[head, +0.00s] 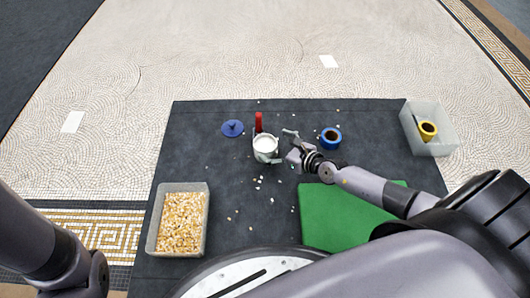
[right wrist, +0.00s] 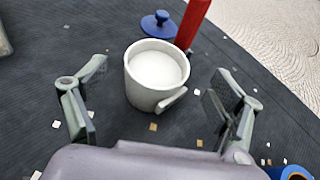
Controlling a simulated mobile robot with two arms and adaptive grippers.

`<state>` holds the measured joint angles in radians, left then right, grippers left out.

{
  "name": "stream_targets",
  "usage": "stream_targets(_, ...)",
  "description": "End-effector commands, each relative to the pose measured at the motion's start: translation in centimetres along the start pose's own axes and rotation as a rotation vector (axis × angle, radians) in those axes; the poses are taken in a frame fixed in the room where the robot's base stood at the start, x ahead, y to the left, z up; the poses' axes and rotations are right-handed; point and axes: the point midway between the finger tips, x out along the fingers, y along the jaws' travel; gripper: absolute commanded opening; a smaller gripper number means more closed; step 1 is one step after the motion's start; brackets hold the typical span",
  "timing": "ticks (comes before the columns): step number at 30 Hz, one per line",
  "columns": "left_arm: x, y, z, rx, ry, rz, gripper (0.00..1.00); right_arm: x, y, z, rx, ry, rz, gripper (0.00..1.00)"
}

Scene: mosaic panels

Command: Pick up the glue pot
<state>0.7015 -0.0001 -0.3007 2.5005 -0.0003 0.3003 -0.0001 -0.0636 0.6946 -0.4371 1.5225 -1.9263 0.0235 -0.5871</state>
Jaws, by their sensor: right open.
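The glue pot (head: 265,148) is a light grey cup with white contents, standing upright on the dark mat. In the right wrist view the glue pot (right wrist: 150,90) is centred ahead of the palm, its small handle towards the lower right. My right gripper (head: 286,146) is open just right of the pot in the head view. In the right wrist view its fingers (right wrist: 160,95) are spread to either side of the pot, with gaps on both sides. My left gripper is out of view; only part of that arm shows.
A blue knobbed lid (head: 232,128) and a red upright object (head: 259,122) are close behind the pot. A blue tape roll (head: 330,138), green mat (head: 325,215), tile-filled tray (head: 155,240) and bin with yellow roll (head: 445,146) surround it. Small tiles lie scattered.

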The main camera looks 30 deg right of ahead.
Motion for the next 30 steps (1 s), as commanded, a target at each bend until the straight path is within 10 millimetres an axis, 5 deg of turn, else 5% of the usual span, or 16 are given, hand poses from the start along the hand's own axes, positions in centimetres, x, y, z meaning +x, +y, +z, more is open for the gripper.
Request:
stream_targets(13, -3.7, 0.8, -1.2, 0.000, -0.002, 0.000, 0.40, 5.0, 0.2, -1.1, 0.001, -0.002, 0.000, 0.87)
stream_targets(22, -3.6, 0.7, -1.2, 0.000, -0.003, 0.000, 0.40, 5.2, 0.2, -0.9, 0.000, 0.000, 0.000, 0.87)
stream_targets(30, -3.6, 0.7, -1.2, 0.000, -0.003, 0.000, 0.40, 5.2, 0.2, -0.9, 0.001, 0.000, 0.000, 0.69)
